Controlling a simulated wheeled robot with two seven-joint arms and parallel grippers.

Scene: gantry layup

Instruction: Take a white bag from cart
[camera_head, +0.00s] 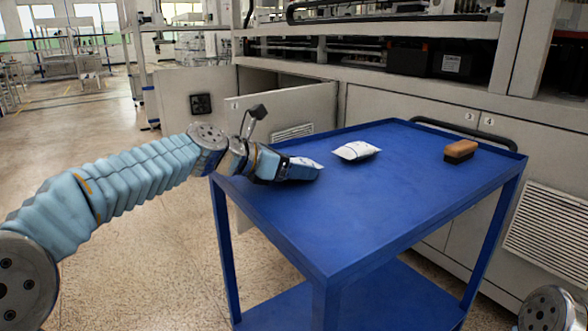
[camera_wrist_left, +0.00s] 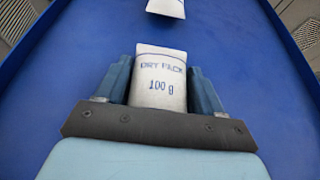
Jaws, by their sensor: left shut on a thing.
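A blue cart (camera_head: 400,205) stands in front of me. My left gripper (camera_head: 312,170) is over the left part of its top, shut on a white bag (camera_wrist_left: 160,80). In the left wrist view the bag reads "DRY PACK 100 g" and sits between the two blue fingers (camera_wrist_left: 160,88). In the head view only a white edge of this bag (camera_head: 312,164) shows past the fingers. I cannot tell whether it touches the cart top. A second white bag (camera_head: 356,151) lies on the cart, beyond the gripper; it also shows at the top of the left wrist view (camera_wrist_left: 166,8). My right gripper is not in view.
A brush with a tan top and dark underside (camera_head: 460,151) lies at the cart's far right. The cart has a raised rim and a black handle (camera_head: 465,130). A large machine with cabinets (camera_head: 415,115) stands behind, one door (camera_head: 290,108) open. The cart's front top is clear.

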